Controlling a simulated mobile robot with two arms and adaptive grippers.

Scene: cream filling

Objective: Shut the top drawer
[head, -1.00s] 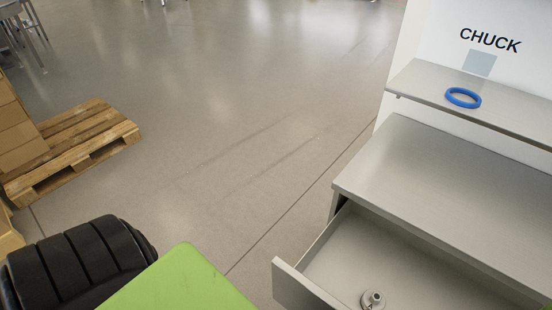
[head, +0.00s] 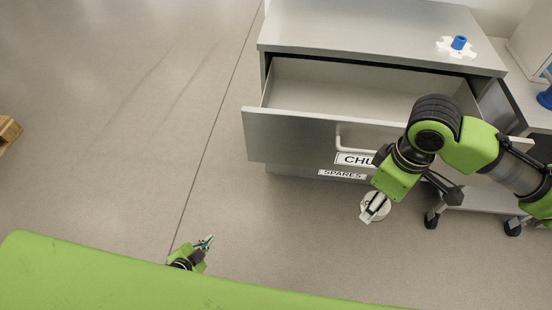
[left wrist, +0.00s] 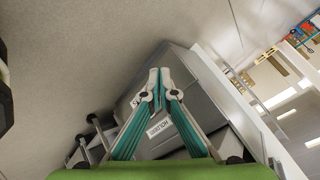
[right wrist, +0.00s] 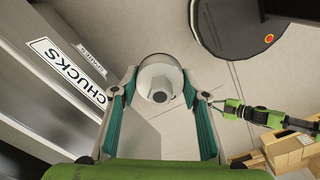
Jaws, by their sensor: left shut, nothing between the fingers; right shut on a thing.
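The top drawer (head: 290,140) stands open from the grey cabinet. It has a pale bar handle and a label beginning "CHU" in the head view; the right wrist view shows "CHUCKS" on its front (right wrist: 62,70). The visible part of its inside is empty. My right gripper (head: 371,212) is in front of the drawer front, shut on a round pale metal part (right wrist: 160,78) with a dark hole. My left gripper (head: 207,243) is shut and empty, low over the floor to the left of the drawer; its closed fingertips show in the left wrist view (left wrist: 160,80).
A blue cylinder (head: 458,42) stands on a white patch on the cabinet top (head: 370,25). A lower front (head: 300,170) labelled "SPARES" is below the drawer. A side table (head: 530,95) is at the right.

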